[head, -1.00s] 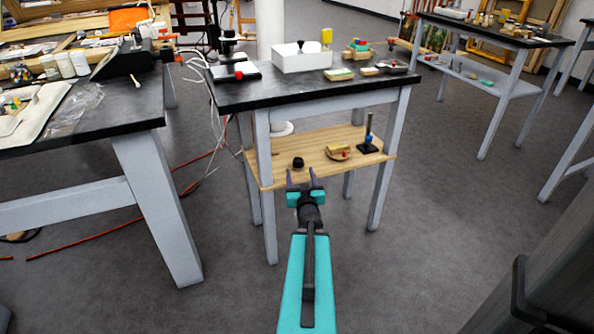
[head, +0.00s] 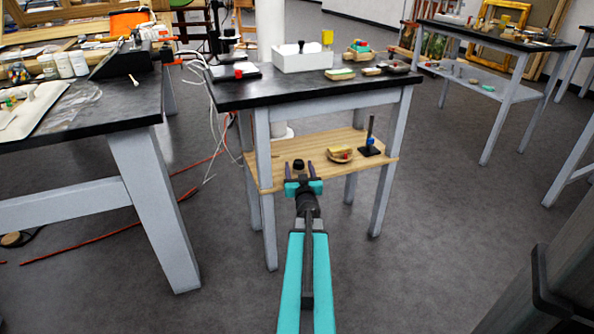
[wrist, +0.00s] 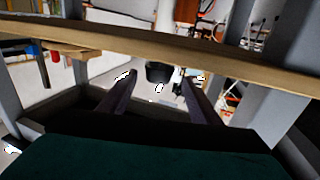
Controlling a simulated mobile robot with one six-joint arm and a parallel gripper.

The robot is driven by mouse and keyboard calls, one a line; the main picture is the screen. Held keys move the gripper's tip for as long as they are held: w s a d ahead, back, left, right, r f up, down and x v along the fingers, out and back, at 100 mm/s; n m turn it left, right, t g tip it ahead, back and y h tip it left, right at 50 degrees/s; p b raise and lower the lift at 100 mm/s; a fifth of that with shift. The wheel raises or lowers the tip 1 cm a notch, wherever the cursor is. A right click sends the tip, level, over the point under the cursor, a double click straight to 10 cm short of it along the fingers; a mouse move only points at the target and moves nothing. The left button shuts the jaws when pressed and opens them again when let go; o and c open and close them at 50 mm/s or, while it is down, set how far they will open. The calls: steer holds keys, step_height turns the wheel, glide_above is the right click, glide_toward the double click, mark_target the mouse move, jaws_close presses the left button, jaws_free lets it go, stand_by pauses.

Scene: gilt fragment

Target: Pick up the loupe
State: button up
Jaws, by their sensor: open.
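The loupe, a small black cylinder (head: 298,163), stands at the left part of the wooden lower shelf (head: 345,143) under the black-topped table. My gripper (head: 299,172) is at the shelf's front edge with its two dark fingers open and pointing at the loupe. In the head view the loupe shows between the fingertips. The wrist view looks upside down; there the loupe (wrist: 160,72) shows between and beyond the fingertips (wrist: 158,80). Nothing is held. I cannot tell whether the fingers are fully around it.
On the shelf to the right are a small dish with yellow and red pieces (head: 340,155) and a black stand with a blue part (head: 370,145). The tabletop (head: 235,95) lies above, with a white box (head: 302,60) on it. Grey legs (head: 265,190) flank the shelf.

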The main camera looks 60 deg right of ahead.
steer(key=shift+x, duration=0.8)
steer(key=shift+b+x, duration=1)
steer(key=shift+x, duration=1.6)
steer(key=shift+s, duration=0.1)
steer(key=c, duration=1.1)
